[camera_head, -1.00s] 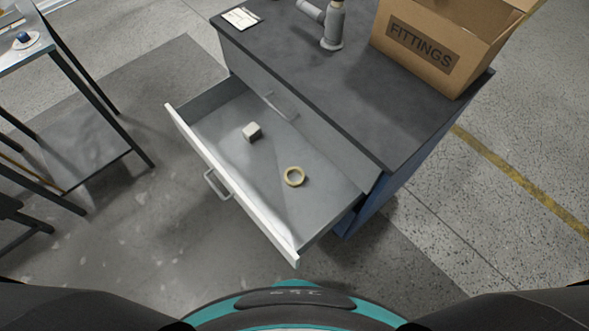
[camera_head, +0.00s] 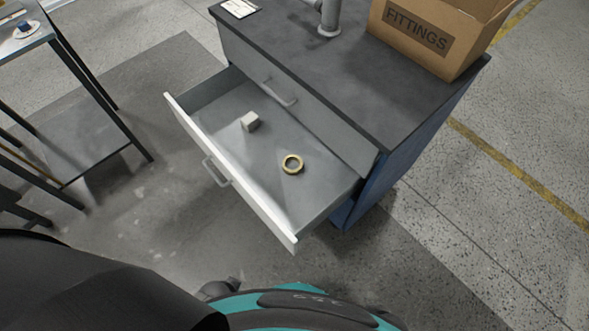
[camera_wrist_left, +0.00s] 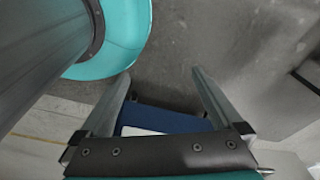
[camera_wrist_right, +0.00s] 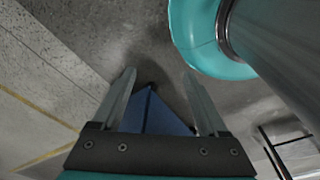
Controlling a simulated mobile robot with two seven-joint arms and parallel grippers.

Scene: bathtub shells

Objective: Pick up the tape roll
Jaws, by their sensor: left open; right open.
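Neither gripper shows in the head view, and the tape roll shows in neither wrist view.
A small pale block (camera_head: 250,122) lies in the drawer, left of the tape. The cabinet's dark top (camera_head: 310,70) holds a cardboard box (camera_head: 425,38) marked FITTINGS and a grey fixture (camera_head: 329,20). A metal table (camera_head: 22,45) stands at the left. The floor in front of the drawer is clear.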

